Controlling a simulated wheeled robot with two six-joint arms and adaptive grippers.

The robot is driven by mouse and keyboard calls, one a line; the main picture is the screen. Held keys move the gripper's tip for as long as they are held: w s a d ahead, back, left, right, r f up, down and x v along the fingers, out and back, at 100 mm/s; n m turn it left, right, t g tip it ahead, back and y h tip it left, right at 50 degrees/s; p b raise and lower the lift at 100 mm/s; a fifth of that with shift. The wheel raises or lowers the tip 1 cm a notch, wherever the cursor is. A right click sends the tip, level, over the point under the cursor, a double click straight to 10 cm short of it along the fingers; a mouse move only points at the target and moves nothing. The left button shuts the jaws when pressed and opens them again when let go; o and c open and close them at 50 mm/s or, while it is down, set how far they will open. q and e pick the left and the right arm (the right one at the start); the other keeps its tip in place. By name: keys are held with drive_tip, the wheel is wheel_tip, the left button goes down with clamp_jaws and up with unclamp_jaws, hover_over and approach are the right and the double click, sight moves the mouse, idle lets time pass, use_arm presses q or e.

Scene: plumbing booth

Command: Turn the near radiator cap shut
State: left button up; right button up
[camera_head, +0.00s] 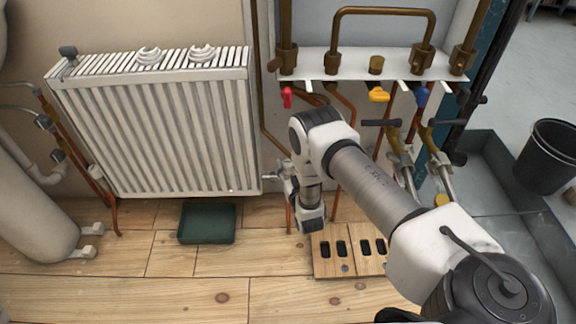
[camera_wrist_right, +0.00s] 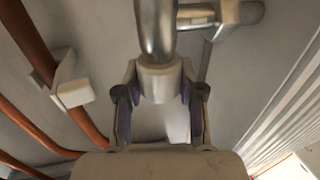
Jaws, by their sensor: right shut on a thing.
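The white ribbed radiator (camera_head: 155,125) hangs on the wall at the left. My right gripper (camera_head: 287,180) is beside its lower right corner, at the valve there, with the arm coming down from the right. In the right wrist view, my right gripper (camera_wrist_right: 160,98) is shut on a pale cap (camera_wrist_right: 160,82) at the end of a metal valve body (camera_wrist_right: 155,28); one dark-padded finger is on each side. In the head view the gripper and arm hide most of this cap. My left gripper is not in view.
A green tray (camera_head: 207,224) lies on the wooden floor below the radiator. A wooden board with dark slots (camera_head: 325,262) lies below my right arm. Copper pipes and a white shelf (camera_head: 345,64) with coloured valve handles are behind the arm. A black bucket (camera_head: 550,155) stands at right.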

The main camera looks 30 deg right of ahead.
drive_tip(key=o, duration=1.2)
drive_tip(key=shift+c, duration=0.2)
drive_tip(key=shift+s, duration=0.1)
drive_tip(key=v, duration=1.1)
drive_tip(key=shift+s+a, duration=0.2)
drive_tip(key=shift+s, duration=0.15)
